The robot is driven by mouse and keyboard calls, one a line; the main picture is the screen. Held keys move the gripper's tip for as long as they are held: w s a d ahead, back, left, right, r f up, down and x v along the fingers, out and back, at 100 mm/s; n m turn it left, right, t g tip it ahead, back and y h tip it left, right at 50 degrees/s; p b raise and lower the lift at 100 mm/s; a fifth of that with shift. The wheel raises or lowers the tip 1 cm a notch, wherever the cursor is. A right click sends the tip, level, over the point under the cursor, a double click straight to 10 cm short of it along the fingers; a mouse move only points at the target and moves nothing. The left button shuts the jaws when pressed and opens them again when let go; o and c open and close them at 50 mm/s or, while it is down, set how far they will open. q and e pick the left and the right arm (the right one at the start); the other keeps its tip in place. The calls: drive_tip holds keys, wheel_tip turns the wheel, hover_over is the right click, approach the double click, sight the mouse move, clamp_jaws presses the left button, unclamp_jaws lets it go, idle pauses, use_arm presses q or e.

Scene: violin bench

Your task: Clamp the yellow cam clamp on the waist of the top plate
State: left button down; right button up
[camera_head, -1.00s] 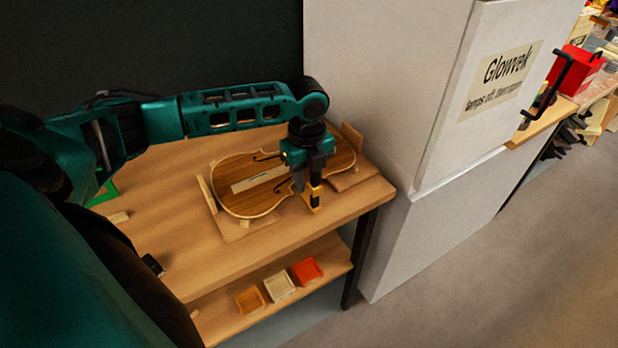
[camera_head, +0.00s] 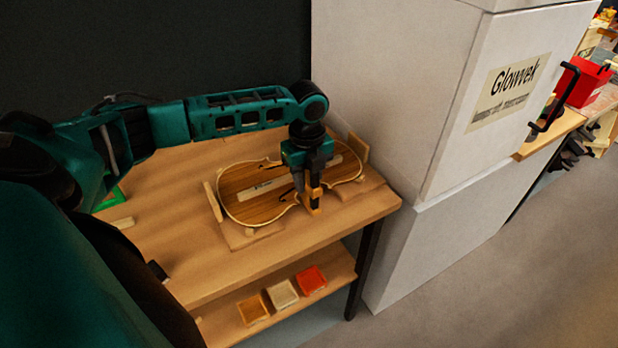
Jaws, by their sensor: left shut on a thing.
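The violin top plate (camera_head: 246,207), golden brown with two dark f-holes and a pale bar, lies flat on a wooden cradle on the bench. My left gripper (camera_head: 314,188) reaches down from above at the near edge of the plate's waist. It is shut on the yellow cam clamp (camera_head: 314,206), whose small yellow-brown and dark body shows under the fingers. The clamp overlaps the waist edge in the picture. Whether its jaws straddle or touch the plate is hidden. My right gripper is out of view.
Upright wooden blocks (camera_head: 358,147) stand at both ends of the plate. The wooden bench (camera_head: 200,260) is mostly clear in front. Orange, cream and red trays (camera_head: 283,293) sit on the lower shelf. A white cabinet (camera_head: 400,110) stands close on the right.

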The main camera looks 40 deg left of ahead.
use_arm(q)
drive_tip(key=shift+w+a, duration=0.15)
drive_tip(key=shift+a, duration=0.25)
drive_tip(key=c, duration=0.8)
unclamp_jaws()
drive_tip(key=shift+o, duration=0.2)
wheel_tip(320, 180, up, 13)
